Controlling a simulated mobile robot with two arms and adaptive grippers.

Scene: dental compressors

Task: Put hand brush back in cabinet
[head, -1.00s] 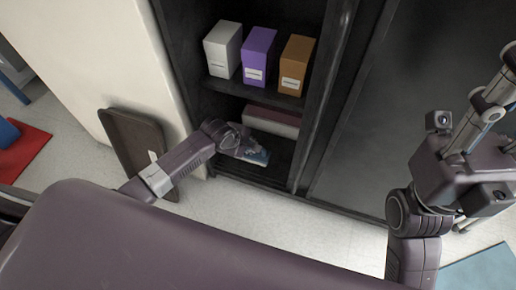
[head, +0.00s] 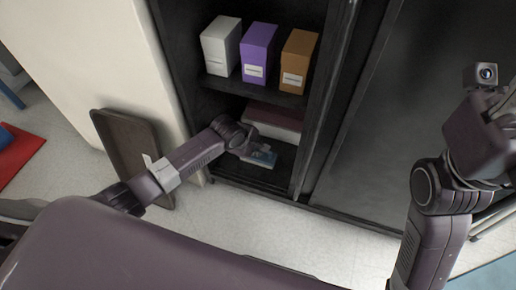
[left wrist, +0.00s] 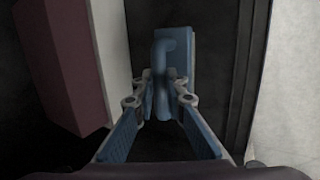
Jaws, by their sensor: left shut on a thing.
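The blue hand brush (left wrist: 174,48) is in the jaws of my left gripper (left wrist: 162,98), which is shut on its handle in the left wrist view. In the head view the brush (head: 264,157) shows partly beyond my left gripper (head: 243,143), inside the bottom compartment of the open dark cabinet (head: 325,95). My gripper hides the rest of it. I cannot tell whether the brush touches the cabinet floor. My right arm is at the right edge of the head view, with its gripper out of the picture.
A maroon and white box (head: 273,119) lies behind the brush, and to its left in the left wrist view (left wrist: 75,65). White (head: 221,45), purple (head: 258,52) and orange (head: 298,60) boxes stand on the shelf above. A brown tray (head: 130,145) leans against the pale wall at left.

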